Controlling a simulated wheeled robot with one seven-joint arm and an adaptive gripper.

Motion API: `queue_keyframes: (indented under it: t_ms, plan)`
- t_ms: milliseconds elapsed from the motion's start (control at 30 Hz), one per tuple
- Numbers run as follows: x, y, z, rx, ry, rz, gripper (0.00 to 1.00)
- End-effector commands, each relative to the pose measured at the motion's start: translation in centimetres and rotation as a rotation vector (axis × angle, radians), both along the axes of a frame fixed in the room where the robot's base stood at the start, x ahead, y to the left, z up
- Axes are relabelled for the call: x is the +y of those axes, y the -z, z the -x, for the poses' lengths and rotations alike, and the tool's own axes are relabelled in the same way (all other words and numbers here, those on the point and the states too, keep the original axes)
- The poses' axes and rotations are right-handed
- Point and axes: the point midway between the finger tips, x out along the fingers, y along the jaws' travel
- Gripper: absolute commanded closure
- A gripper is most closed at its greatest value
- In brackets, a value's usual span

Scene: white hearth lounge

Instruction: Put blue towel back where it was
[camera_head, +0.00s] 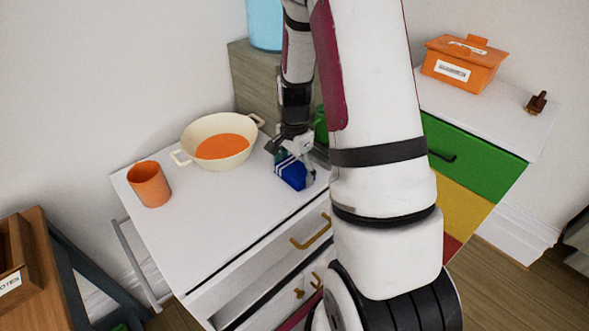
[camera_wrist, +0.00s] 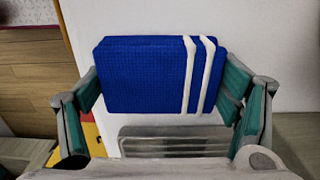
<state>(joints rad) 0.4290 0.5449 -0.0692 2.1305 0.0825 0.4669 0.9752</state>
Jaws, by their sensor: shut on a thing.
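The blue towel (camera_wrist: 140,75) is a folded block with two white stripes near its right end in the wrist view. It also shows in the head view (camera_head: 292,174), at the right part of the white cabinet top (camera_head: 215,225). My gripper (camera_head: 290,152) is shut on the towel, with a green-padded finger at each end of it in the wrist view (camera_wrist: 160,100). The towel is on or just above the cabinet top; I cannot tell which. My arm hides part of the area to its right.
A cream pan (camera_head: 190,135) with orange inside and an orange cup (camera_head: 149,185) stand on the cabinet top. A green object (camera_head: 320,125) is partly hidden behind my arm. An orange box (camera_head: 465,62) and a small brown item (camera_head: 536,103) sit on the coloured drawer unit (camera_head: 470,150). The cabinet's front middle is clear.

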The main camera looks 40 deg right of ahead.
Motion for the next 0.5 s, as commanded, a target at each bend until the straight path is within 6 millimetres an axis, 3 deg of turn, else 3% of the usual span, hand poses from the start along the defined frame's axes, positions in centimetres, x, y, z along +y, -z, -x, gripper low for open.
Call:
queue_keyframes:
  t_ms: [267,300,367,500]
  plan:
    - [-0.02,0.32,0.0,0.0,-0.001,0.0,0.48]
    - [-0.02,0.27,0.02,0.0,-0.001,0.0,0.11]
    - [-0.02,0.24,0.02,0.0,-0.001,0.0,0.0]
    - [-0.02,0.23,0.03,0.0,-0.001,0.0,0.0]
